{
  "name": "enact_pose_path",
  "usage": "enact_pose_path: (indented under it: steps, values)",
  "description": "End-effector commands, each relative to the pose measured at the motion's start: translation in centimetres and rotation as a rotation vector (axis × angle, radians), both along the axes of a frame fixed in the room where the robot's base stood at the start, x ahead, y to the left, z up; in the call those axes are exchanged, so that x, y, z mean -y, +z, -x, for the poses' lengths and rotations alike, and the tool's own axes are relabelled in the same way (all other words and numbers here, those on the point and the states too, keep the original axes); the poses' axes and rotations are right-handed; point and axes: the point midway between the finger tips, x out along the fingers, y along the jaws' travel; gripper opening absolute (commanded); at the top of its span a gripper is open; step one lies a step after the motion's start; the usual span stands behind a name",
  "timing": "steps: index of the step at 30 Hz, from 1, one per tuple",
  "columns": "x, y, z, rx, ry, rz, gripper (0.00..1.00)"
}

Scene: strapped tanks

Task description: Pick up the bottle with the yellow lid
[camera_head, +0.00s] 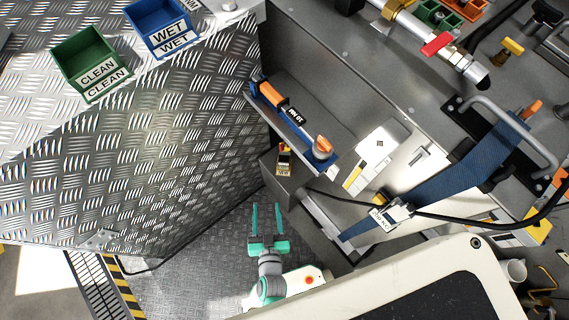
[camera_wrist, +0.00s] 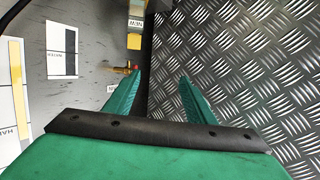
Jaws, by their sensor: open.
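No bottle with a yellow lid shows clearly. A small dark item with yellow and red at its top (camera_head: 284,158) stands on a grey ledge (camera_head: 284,184) in the head view; it is too small to tell if it is a bottle. My gripper (camera_head: 266,208) is open and empty, below that ledge in the picture, apart from the item. In the wrist view my gripper's green fingers (camera_wrist: 158,78) are spread with nothing between them. A small brass piece with a red tip (camera_wrist: 126,69) lies just left of the left fingertip in that view.
A blue-edged shelf (camera_head: 300,134) holds an orange and black cylinder and an orange knob (camera_head: 323,147). A tread-plate wall (camera_head: 170,130) rises at left, with a green CLEAN bin (camera_head: 85,60) and blue WET bin (camera_head: 160,25) on top. A black cable (camera_head: 440,216) crosses the right.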

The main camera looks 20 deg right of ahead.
Motion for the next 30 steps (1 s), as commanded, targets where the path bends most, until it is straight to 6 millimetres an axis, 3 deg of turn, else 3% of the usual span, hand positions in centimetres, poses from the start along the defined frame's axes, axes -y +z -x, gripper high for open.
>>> enact_pose_path:
  steps: [1, 6, 12, 18, 30]
  values:
    - [0.8, -1.7, -1.9, -0.002, -0.025, -0.001, 0.5]
    - [3.8, -7.0, -7.2, -0.03, -0.093, -0.004, 0.5]
    - [8.2, -11.5, -12.8, -0.067, -0.153, 0.007, 0.5]
    - [11.3, -13.7, -15.8, -0.095, -0.185, 0.017, 0.5]
    - [13.4, -15.4, -19.4, -0.103, -0.19, 0.021, 0.5]
